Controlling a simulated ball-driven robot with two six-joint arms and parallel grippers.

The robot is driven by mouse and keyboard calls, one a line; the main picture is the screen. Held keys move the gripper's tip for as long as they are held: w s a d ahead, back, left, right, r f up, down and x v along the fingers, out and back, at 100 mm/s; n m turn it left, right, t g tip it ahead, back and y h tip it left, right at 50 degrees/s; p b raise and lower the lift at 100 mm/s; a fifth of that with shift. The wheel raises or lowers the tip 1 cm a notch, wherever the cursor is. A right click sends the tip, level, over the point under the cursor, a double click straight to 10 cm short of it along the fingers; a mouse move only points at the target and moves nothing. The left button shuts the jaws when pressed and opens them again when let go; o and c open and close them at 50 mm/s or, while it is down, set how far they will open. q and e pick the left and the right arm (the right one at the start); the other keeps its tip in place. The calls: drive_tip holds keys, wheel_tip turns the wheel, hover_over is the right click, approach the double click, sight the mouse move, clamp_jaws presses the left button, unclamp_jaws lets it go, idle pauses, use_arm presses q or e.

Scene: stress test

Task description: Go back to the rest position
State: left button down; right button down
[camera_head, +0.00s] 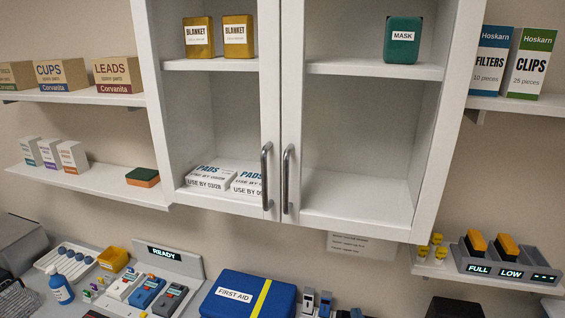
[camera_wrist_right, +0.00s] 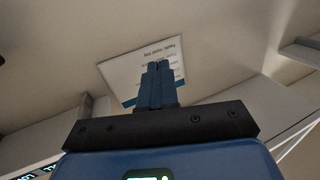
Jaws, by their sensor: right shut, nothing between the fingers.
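My right gripper (camera_wrist_right: 157,68) shows in the right wrist view. Its two dark blue fingers are together with nothing between them. They point towards a white printed notice (camera_wrist_right: 128,78), which lies behind the fingertips and is partly covered by them. The notice also shows in the head view (camera_head: 362,245), on the wall under the cabinet. I cannot make out the right gripper clearly in the head view. My left gripper is in neither view.
A white wall cabinet (camera_head: 290,120) with two handles fills the middle. Shelves with boxes flank it. Below are a blue first aid case (camera_head: 247,296), a READY device (camera_head: 168,262), a yellow bin (camera_head: 113,259), a blue bottle (camera_head: 60,288) and a grey charger (camera_head: 508,262).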

drive_tip(key=s+d+f+b, duration=0.1)
drive_tip(key=s+f+b, duration=0.3)
drive_tip(key=s, duration=1)
drive_tip(key=s+d+f+h+b, duration=0.1)
drive_tip(key=s+f+b, duration=0.4)
drive_tip(key=s, duration=0.9)
drive_tip(key=shift+d, duration=0.25)
